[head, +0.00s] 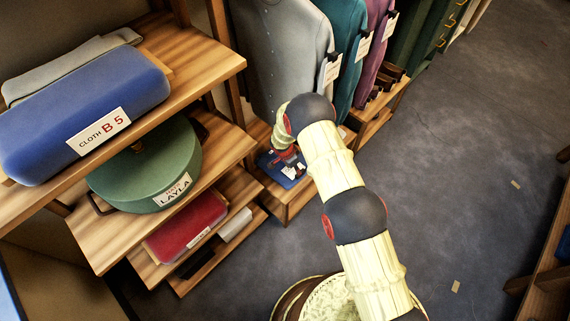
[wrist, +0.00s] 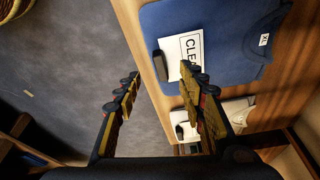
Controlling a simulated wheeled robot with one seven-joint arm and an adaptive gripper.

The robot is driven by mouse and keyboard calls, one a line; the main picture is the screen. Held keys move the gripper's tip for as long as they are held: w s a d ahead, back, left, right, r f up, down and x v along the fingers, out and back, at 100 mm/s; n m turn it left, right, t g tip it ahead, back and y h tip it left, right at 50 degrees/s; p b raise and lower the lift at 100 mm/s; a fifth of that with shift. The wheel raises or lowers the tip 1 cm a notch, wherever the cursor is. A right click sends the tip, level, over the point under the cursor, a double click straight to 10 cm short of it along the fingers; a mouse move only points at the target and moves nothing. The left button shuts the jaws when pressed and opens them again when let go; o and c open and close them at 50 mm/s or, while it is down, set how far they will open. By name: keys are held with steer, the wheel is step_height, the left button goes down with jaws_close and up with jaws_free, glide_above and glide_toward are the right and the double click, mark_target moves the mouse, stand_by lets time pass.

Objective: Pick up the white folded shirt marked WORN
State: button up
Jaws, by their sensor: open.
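My gripper (wrist: 160,88) is open and empty in the wrist view. Its left finger is over the floor, and its right finger overlaps the wooden shelf edge and the white shirt. The white folded shirt (wrist: 236,112) lies on the shelf beside a blue folded shirt (wrist: 222,40). A tag on the white shirt is mostly hidden by the right finger, so I cannot read WORN. The blue shirt has a card starting "CLEA". In the head view my gripper (head: 286,160) is low over the blue shirt (head: 270,163); the white shirt cannot be made out there.
Hanging garments (head: 285,55) stand behind my arm. At left, shelves hold a blue cloth roll (head: 85,110), a green round box (head: 150,165) and a red folded item (head: 185,225). The grey floor (head: 455,140) at right is largely clear.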

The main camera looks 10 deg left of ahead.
mark_target(296, 175)
steer(key=b+x, duration=0.2)
steer(key=x, duration=0.4)
steer(key=shift+s+a+f+b, duration=0.1)
steer(key=shift+s+f+b, duration=0.05)
steer(key=shift+f+b, duration=0.2)
steer(key=shift+f, duration=0.45)
steer(key=shift+c, duration=0.2)
jaws_close()
